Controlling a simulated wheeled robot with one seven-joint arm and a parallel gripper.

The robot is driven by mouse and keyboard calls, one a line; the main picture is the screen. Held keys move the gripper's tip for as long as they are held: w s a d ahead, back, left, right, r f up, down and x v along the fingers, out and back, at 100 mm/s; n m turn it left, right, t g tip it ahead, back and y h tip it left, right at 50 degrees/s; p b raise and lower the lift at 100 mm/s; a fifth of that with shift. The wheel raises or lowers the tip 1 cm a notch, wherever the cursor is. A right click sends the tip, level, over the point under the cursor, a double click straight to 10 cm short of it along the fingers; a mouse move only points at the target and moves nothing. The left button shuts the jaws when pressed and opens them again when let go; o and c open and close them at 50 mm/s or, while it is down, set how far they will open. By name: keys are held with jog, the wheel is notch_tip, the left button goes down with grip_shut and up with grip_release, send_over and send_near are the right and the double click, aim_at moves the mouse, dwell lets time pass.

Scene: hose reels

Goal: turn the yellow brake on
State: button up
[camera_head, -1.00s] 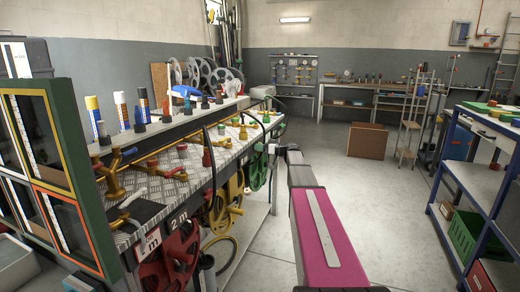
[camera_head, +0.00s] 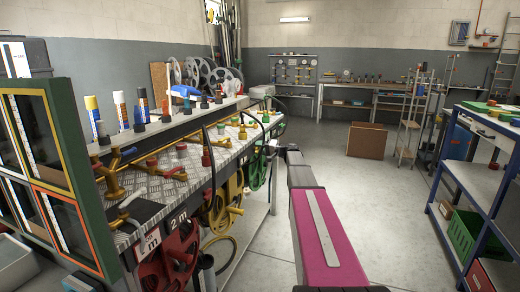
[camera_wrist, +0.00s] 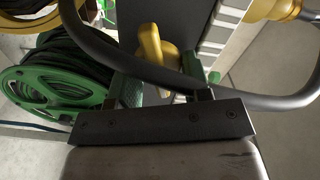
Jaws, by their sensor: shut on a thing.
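A yellow part that I take for the yellow brake (camera_wrist: 149,44) shows at the top middle of the wrist view, between the two fingers of my gripper (camera_wrist: 160,72). My gripper is shut on this yellow part; the exact contact is partly hidden by a dark hose passing in front. In the head view my gripper (camera_head: 273,148) is at the far right end of the reel bench, beside the green reel (camera_head: 258,170), too small to show what it holds. The yellow reel (camera_head: 222,205) hangs nearer under the bench edge.
The green reel (camera_wrist: 42,88) lies close on the left in the wrist view. A thick dark hose (camera_wrist: 245,101) curves across the fingers. The red reel (camera_head: 178,256) hangs nearer. A blue shelf unit (camera_head: 468,190) stands right; the floor between is clear.

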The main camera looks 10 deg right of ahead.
jog(key=shift+f+m, duration=0.15)
jog(key=shift+m, duration=0.8)
jog(key=shift+f+m, duration=0.1)
jog(key=shift+m, duration=0.85)
jog(key=o, duration=0.8)
jog(key=shift+o, duration=0.2)
jog(key=shift+d, duration=0.1)
jog(key=v, duration=1)
jog(key=shift+s+d, duration=0.25)
jog(key=shift+d, duration=0.05)
